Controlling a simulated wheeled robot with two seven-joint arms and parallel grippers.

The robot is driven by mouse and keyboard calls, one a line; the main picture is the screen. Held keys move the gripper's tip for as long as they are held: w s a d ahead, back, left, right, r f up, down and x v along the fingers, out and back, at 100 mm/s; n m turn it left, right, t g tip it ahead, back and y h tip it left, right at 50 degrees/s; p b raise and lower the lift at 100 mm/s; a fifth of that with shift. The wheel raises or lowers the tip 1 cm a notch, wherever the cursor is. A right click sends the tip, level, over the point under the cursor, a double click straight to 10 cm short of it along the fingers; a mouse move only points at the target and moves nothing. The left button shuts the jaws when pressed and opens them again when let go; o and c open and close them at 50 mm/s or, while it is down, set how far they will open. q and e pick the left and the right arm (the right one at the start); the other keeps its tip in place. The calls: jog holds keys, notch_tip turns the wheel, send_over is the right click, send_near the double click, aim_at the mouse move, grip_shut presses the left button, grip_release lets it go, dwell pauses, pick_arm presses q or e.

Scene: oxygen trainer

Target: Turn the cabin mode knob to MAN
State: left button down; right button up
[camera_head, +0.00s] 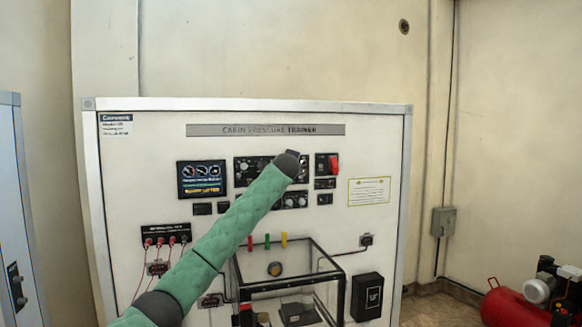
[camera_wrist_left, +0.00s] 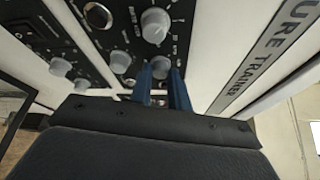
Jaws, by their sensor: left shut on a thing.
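The cabin pressure trainer panel (camera_head: 130,180) stands upright ahead of me. My left arm reaches its upper control panel (camera_head: 245,163), and the dark wrist covers part of the controls there. In the left wrist view, my left gripper (camera_wrist_left: 163,88) has its blue fingers close together around a small grey knob (camera_wrist_left: 160,66). The fingers are shut on this knob. Another grey knob (camera_wrist_left: 155,25) is just beyond it, and a further one (camera_wrist_left: 121,62) is beside it. Their labels are too small to read, so I cannot tell the knob's setting. My right gripper is not in view.
A red switch (camera_head: 334,164) is right of my wrist. A display (camera_head: 202,179) is to the left. A clear-sided box (camera_head: 330,262) with a dark frame stands below. A red compressor (camera_head: 515,306) is on the floor at right.

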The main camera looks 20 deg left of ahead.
pick_arm(q)
jog(key=c, duration=1.3)
grip_release()
jog(key=shift+w, duration=0.1)
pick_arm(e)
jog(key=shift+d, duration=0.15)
pick_arm(q)
jog(key=shift+f, duration=0.1)
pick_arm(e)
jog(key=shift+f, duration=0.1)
pick_arm(q)
jog(key=shift+b+v, duration=2.45)
jog(key=shift+v, duration=1.45)
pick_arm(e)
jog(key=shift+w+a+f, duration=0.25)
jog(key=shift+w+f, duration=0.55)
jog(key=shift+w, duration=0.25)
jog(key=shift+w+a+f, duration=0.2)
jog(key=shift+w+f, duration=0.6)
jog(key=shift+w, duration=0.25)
